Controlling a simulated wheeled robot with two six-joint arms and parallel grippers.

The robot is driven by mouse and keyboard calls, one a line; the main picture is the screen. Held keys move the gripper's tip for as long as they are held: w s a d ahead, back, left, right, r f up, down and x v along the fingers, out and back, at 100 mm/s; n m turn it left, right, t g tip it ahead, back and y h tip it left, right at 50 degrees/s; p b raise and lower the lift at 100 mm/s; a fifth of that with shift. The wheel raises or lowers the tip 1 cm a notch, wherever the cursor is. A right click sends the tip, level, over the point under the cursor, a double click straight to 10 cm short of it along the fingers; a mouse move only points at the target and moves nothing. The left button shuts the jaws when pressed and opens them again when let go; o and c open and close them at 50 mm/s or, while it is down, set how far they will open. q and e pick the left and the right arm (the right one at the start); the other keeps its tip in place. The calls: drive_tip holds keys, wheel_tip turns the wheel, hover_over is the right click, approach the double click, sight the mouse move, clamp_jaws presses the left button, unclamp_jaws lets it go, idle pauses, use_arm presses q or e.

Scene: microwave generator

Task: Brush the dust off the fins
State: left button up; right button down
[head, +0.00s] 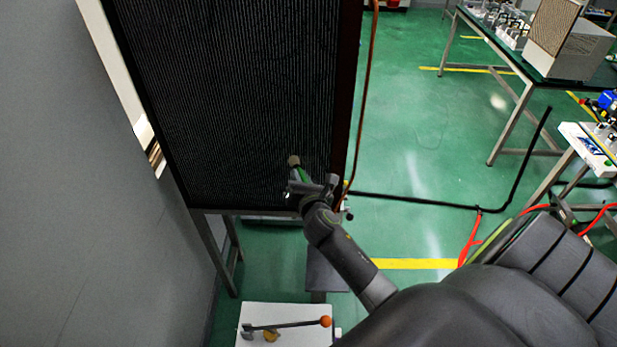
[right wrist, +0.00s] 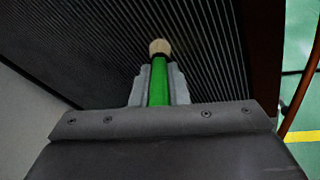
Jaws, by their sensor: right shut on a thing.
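The fins (head: 235,90) form a tall dark finned panel in a brown-edged frame on a metal stand. They fill the upper part of the right wrist view (right wrist: 215,50). My right gripper (head: 310,185) is in front of the lower right part of the fins. It is shut on a brush with a green handle (right wrist: 158,82) and a pale round tip (right wrist: 159,47). The pale tip also shows in the head view (head: 293,160), close to the fins; I cannot tell whether it touches them. Dust is not clearly visible. My left gripper is not in view.
A grey wall (head: 70,190) stands close on the left. A white box with an orange-knobbed lever (head: 285,323) is low in front. A thin reddish pipe (head: 367,100) runs down the panel's right side. Open green floor and workbenches (head: 510,60) lie to the right.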

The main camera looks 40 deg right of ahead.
drive_tip(key=shift+r+p, duration=0.55)
drive_tip(key=shift+p, duration=0.75)
drive_tip(key=shift+s+d, duration=2.2)
drive_tip(key=shift+d, duration=0.7)
drive_tip(key=shift+w+a, duration=0.8)
drive_tip(key=shift+a, duration=0.2)
drive_tip(key=shift+w+a, duration=0.75)
drive_tip(key=shift+a, duration=0.25)
drive_tip(key=shift+w+a, duration=0.8)
drive_tip(key=shift+a, duration=0.2)
drive_tip(key=w+a, duration=0.2)
drive_tip(key=shift+a, duration=0.3)
